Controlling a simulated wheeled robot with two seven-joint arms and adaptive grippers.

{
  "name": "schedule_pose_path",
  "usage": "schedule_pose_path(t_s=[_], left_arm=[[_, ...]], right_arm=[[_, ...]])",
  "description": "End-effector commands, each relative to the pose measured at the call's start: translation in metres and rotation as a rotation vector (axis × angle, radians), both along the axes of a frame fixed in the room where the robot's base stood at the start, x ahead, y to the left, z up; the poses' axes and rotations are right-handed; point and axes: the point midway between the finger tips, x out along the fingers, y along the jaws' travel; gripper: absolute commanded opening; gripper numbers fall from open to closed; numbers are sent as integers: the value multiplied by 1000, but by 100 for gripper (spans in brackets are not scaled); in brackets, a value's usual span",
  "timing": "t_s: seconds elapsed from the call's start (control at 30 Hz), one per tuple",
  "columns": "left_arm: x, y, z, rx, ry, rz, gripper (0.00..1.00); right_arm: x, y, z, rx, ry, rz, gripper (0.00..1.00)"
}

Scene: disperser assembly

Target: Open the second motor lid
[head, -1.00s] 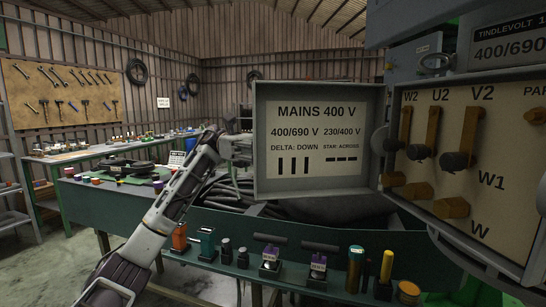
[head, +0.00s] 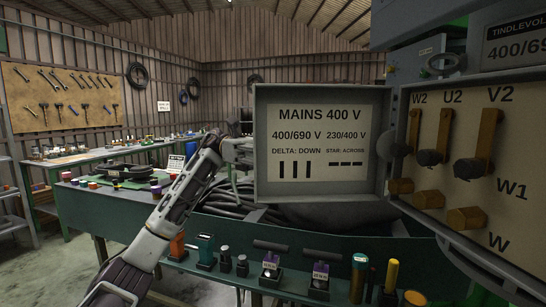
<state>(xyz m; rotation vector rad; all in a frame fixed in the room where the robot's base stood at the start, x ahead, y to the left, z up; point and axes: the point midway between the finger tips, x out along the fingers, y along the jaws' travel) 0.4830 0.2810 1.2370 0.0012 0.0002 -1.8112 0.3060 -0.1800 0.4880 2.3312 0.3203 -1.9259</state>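The motor lid (head: 260,188) is a grey square panel standing open, its inner face toward me with a "MAINS 400 V" label (head: 317,140). Its right side is by the hinge at the open terminal box (head: 515,262) on the right. The box shows brass bars (head: 444,130), dark knobs (head: 430,157) and brass nuts (head: 466,220) on a cream board marked W2, U2, V2, W1 and W. My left gripper (head: 243,150) is at the lid's left edge, partly hidden by it; whether its fingers grip the edge is unclear. My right gripper is not in view.
A green bench (head: 125,215) runs below, with coiled black cable (head: 225,198) behind the lid. Along its front stand two black-handled tools (head: 271,264), a teal-topped cylinder (head: 359,278) and a yellow stick (head: 392,275). A grey cabinet with a nameplate overhangs the upper right.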

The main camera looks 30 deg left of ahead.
Motion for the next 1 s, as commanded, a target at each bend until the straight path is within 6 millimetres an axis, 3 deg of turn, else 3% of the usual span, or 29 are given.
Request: schedule_pose_path(t_s=[0.43,1.0], left_arm=[[3,10,1,-2,-1,1,23],[17,69,1,-1,-1,1,23]], right_arm=[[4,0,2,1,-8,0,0],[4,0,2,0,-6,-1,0]])
